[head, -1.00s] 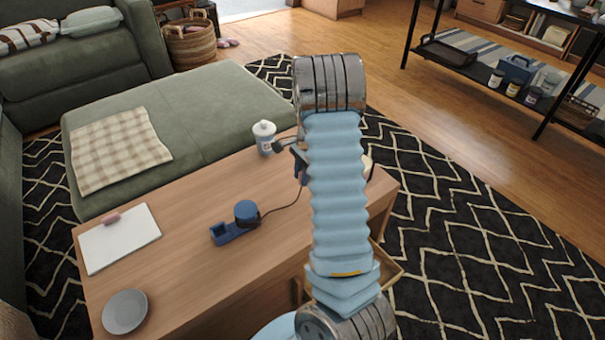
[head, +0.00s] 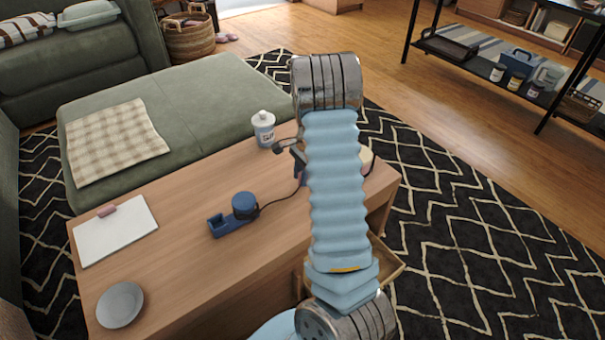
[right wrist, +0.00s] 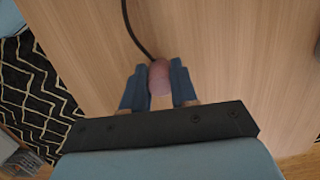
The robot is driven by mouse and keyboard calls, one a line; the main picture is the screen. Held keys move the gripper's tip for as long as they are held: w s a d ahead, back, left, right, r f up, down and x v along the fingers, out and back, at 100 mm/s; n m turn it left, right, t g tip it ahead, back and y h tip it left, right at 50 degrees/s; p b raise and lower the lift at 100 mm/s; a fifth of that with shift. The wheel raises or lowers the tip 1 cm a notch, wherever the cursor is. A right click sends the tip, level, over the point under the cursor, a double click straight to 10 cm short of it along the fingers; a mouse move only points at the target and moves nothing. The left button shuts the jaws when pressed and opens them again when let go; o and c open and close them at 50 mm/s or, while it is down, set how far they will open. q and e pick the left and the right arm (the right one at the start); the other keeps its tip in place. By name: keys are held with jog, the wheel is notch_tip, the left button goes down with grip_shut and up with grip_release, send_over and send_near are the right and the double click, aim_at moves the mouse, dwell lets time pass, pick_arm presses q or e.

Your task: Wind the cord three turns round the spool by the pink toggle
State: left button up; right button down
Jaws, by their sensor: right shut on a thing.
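The blue spool (head: 245,203) stands on a blue base (head: 226,224) on the wooden table. A dark cord (head: 281,206) leaves the spool's right side and runs right, towards my right gripper. Dark cord shows low on the spool, but I cannot count turns. In the right wrist view, my right gripper (right wrist: 158,88) is shut on the pink toggle (right wrist: 160,74), with the cord (right wrist: 131,29) leading away from it over the table top. In the head view my right arm hides most of that gripper and the toggle. My left gripper is out of view.
The table (head: 180,265) also holds a white bottle (head: 263,130), a white board with a pink clip (head: 115,232) and a grey plate (head: 120,304). An open drawer (head: 390,268) juts out at the table's right. Table top around the spool is clear.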

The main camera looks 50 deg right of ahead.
jog(key=shift+f, duration=0.45)
jog(key=c, duration=0.8)
grip_release()
notch_tip(320, 180, up, 14)
jog(key=d+p, duration=0.1)
jog(key=d, duration=0.1)
jog(key=shift+s, duration=0.3)
jog(key=shift+f, duration=0.1)
